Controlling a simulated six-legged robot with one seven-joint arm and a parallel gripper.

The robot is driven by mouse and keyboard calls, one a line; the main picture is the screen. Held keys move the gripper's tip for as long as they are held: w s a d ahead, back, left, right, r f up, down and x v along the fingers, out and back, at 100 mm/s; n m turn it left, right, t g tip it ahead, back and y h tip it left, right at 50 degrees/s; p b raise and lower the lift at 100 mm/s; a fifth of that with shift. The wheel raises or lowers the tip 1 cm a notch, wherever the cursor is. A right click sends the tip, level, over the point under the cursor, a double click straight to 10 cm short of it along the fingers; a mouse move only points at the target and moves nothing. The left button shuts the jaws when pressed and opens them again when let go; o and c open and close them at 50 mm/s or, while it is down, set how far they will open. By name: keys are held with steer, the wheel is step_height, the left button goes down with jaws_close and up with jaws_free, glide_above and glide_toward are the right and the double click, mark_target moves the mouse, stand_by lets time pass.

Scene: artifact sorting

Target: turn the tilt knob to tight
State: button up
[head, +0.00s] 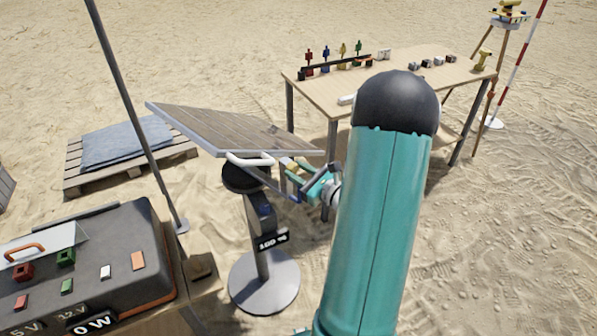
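A tilted solar panel (225,128) with a white handle bar (250,159) at its near edge sits on a dark pivot head (246,178) atop a grey stand (264,285) with a round base. My gripper (287,178) is just right of the pivot head, under the panel's right corner. A small yellowish part (288,163) shows at the fingers; it may be the tilt knob, but I cannot tell. The fingers are small and partly overlapped, so their opening and any contact are unclear. A label (272,242) on the stand appears to read 100 %.
A dark power box (110,230) with coloured sockets and a "0 W" display stands at lower left. A thin pole (135,115) rises beside it. A pallet (95,183) with a blue-grey cloth lies behind. A wooden table (325,92) with small artifacts stands at the back right.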

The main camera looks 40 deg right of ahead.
steer(key=shift+c, duration=0.8)
steer(key=m, duration=0.3)
steer(key=shift+m, duration=0.4)
steer(key=m, duration=1)
steer(key=shift+m, duration=2.1)
